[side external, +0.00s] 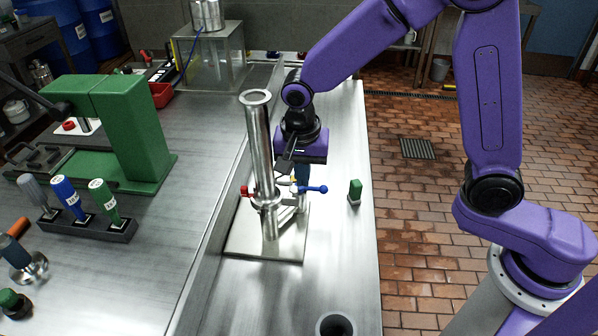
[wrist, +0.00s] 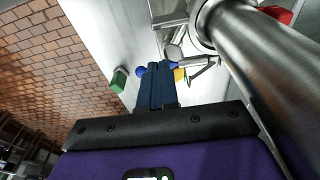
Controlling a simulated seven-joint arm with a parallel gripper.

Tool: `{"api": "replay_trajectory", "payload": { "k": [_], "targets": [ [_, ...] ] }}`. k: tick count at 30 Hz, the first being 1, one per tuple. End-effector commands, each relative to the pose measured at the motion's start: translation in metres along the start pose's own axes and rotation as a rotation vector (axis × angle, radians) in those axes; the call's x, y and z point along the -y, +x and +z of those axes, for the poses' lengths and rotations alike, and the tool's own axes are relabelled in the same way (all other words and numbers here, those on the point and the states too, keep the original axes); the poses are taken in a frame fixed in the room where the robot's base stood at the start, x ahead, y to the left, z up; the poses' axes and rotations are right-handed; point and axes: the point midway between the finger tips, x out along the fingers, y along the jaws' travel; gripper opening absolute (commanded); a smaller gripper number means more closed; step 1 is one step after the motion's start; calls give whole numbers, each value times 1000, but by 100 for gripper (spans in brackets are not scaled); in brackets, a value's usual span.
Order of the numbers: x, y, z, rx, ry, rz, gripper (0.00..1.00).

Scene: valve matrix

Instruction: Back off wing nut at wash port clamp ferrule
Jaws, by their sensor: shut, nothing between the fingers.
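A tall steel pipe (side external: 262,150) stands upright on a flat base plate (side external: 238,240), with a clamp joint (side external: 267,200) low on it. The pipe fills the right of the wrist view (wrist: 265,70). A blue-handled valve lever (side external: 312,188) points right from the joint, and a red handle (side external: 245,191) is at its left. A small yellow part (wrist: 180,75) shows just beside my fingertips. My gripper (wrist: 160,66) is shut and empty, its dark blue fingers together, pointing down beside the pipe near the clamp. I cannot make out the wing nut; the fingers hide part of the area.
A green block (side external: 355,190) stands on the bench to the right of the valve. A dark round opening (side external: 336,325) is at the bench's near end. A green press (side external: 125,130) and a rack of colored-handled tools (side external: 85,222) stand at left.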

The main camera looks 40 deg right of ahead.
Motion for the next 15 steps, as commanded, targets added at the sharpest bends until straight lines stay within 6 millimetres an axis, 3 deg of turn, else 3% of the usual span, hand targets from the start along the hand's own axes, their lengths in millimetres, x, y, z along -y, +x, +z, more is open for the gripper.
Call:
{"api": "replay_trajectory", "payload": {
  "k": [1, 6, 15],
  "targets": [
    [10, -14, 7, -2, -16, -36, 0],
    [12, -44, 4, -5, -1, -58, 0],
    [9, -76, -1, -8, 19, -68, 0]
  ]
}}
